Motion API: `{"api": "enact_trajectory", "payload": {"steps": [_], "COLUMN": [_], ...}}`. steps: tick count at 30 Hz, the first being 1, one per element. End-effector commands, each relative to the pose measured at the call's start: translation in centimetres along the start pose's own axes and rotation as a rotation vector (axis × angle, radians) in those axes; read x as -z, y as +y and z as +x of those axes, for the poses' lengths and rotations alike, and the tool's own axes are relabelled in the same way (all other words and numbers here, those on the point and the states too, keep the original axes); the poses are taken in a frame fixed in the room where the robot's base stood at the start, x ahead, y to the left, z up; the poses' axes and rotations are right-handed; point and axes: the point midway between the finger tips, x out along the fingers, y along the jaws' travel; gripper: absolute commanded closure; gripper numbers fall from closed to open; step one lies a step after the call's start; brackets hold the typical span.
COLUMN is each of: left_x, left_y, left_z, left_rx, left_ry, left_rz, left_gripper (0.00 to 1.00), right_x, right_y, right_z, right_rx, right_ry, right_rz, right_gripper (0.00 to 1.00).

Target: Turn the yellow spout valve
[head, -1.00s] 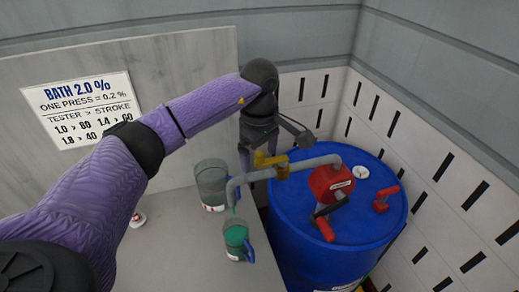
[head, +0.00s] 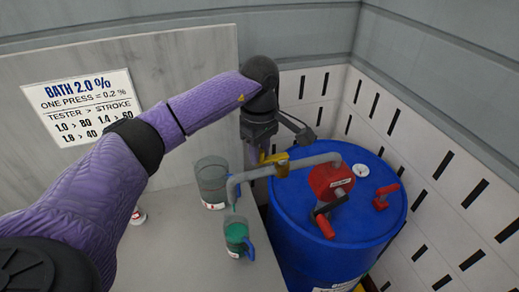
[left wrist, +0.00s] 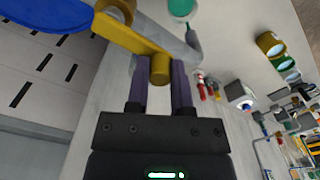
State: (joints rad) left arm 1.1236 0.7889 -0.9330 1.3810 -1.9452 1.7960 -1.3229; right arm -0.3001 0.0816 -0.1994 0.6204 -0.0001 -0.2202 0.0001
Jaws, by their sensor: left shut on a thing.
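The yellow spout valve (head: 281,168) sits on the grey spout pipe (head: 318,160). Its yellow lever (left wrist: 130,36) ends in a round knob (left wrist: 160,70). My left gripper (left wrist: 160,82) is shut on the knob, one dark finger on each side. In the head view the left gripper (head: 258,156) is at the far side of the pipe, its fingers partly hidden. A clear cup (head: 238,241) with green liquid and a blue handle stands under the spout mouth, where a little green shows. My right gripper is not in view.
The blue drum (head: 300,225) carries a red pump (head: 331,182) with a crank, a red handle (head: 385,196) and a white gauge (head: 362,170). A larger clear container (head: 212,184) stands behind the cup. Walls close in behind and to the right.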

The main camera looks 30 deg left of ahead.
Motion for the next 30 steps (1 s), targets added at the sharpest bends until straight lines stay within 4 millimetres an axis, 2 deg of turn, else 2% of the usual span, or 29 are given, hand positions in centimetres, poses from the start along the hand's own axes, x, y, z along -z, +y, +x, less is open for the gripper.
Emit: {"api": "enact_trajectory", "payload": {"steps": [6, 13, 23, 30], "left_x": [-0.2, -1.3, -1.5, -2.8], "left_y": [-0.1, -0.5, -0.5, -0.7], "left_z": [0.0, -0.1, 0.0, 0.0], "left_rx": [0.0, -0.001, 0.0, 0.001], "left_ry": [0.0, -0.001, -0.001, -0.001], "left_rz": [0.0, 0.002, 0.001, 0.003], "left_gripper": [0.93, 0.93, 0.93, 0.92], "right_x": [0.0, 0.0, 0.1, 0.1], "right_y": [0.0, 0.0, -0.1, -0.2], "right_z": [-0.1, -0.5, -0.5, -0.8], "right_rx": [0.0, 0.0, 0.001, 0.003], "right_ry": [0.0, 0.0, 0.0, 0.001], "right_rz": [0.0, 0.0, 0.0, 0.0], "right_gripper": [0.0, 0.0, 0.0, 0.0]}}
